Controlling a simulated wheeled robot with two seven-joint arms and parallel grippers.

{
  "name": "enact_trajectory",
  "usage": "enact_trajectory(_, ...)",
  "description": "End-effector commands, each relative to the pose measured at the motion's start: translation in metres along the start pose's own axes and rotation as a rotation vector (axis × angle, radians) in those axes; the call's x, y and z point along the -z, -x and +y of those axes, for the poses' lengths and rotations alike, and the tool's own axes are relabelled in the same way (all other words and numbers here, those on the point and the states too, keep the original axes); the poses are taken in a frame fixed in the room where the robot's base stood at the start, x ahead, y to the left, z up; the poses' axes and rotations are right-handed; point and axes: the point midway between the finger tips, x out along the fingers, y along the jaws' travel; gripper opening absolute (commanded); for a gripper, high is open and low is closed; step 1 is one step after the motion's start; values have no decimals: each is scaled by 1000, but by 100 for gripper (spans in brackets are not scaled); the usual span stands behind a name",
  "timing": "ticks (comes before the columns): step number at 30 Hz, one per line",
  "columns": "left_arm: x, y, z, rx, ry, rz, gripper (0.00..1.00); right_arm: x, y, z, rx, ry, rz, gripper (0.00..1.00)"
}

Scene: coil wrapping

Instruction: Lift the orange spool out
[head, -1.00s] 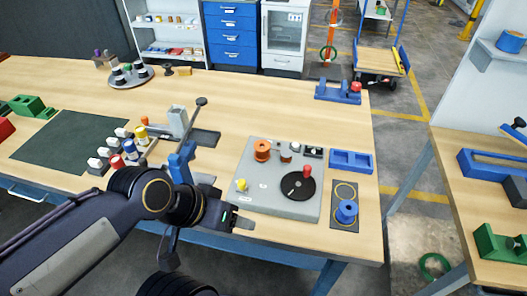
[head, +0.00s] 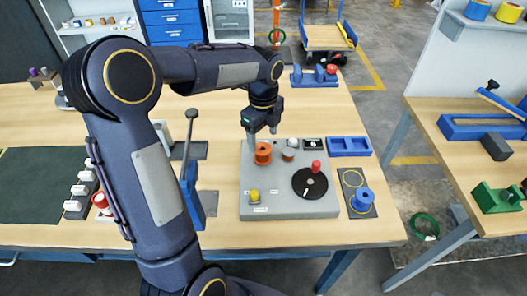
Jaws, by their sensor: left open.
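The orange spool (head: 263,154) stands upright at the back left of the grey machine plate (head: 270,205). My left gripper (head: 262,136) is open and points down just above the spool. Its left fingertip comes down close beside the spool's upper left. I cannot tell whether it touches. My right gripper is not in view.
On the plate are a brown knob (head: 288,155), a black disc (head: 309,184) with a red handle and a yellow button (head: 254,196). A blue tray (head: 349,147) and a blue spool (head: 363,199) are to the right. A blue-based lever (head: 191,185) stands left.

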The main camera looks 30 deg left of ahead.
Motion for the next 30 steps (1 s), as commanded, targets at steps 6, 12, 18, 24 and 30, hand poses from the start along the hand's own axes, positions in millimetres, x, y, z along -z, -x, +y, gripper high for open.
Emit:
enact_trajectory(6,2,-26,4,-5,1,1,66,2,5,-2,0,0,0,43)
enact_trajectory(12,3,-55,4,-2,3,1,66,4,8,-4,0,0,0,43)
enact_trajectory(18,3,-62,4,1,4,0,66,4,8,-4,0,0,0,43)
enact_trajectory(24,3,-62,4,1,4,0,56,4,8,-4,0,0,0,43)
enact_trajectory(30,3,-61,4,1,4,0,30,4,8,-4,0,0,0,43)
